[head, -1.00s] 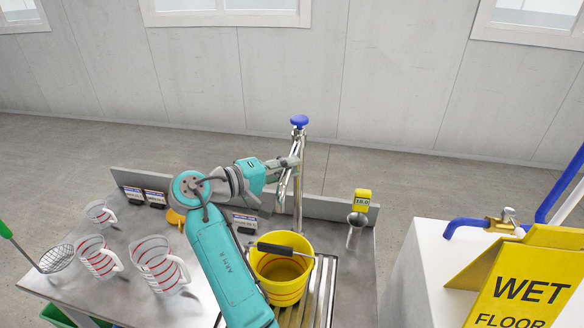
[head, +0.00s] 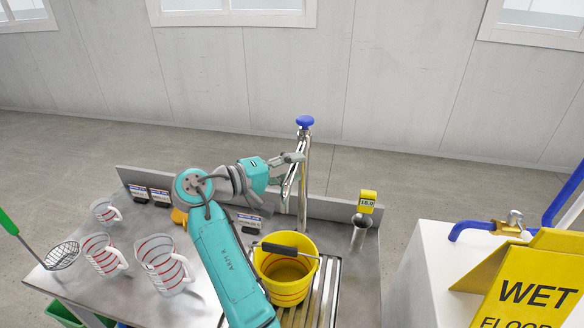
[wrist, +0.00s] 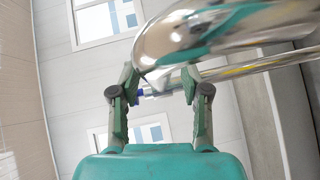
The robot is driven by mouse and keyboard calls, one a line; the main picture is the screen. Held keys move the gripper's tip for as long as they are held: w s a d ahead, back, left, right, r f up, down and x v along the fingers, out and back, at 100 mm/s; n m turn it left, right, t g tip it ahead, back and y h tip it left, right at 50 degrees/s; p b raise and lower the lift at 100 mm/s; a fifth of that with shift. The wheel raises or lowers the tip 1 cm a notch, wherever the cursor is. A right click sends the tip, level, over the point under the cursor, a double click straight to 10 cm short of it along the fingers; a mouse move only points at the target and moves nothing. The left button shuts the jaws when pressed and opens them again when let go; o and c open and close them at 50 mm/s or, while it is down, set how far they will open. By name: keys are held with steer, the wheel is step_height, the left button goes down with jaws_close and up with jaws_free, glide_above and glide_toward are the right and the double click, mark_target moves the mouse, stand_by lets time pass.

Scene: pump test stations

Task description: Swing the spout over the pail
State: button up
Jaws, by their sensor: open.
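The chrome spout (head: 289,188) slants down and to the left from the upright chrome post, which has a blue knob (head: 304,121) on top. In the wrist view the curved spout (wrist: 210,38) crosses close in front of my fingertips. The yellow pail (head: 285,290) stands upright on the slatted drain, in front of the post, with its dark-gripped handle tilted across the rim. My gripper (head: 294,168) is open beside the upper spout. Its spread fingers also show in the wrist view (wrist: 159,76). I cannot tell whether they touch the spout, or whether its outlet lies over the pail.
Clear measuring jugs (head: 164,264) and a wire basket (head: 62,255) stand on the left of the steel bench. A yellow meter (head: 367,198) over a steel cup is right of the post. A yellow wet-floor sign (head: 530,290) and white block (head: 425,260) are farther right.

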steer(key=v, duration=1.2)
steer(key=shift+f, duration=0.1)
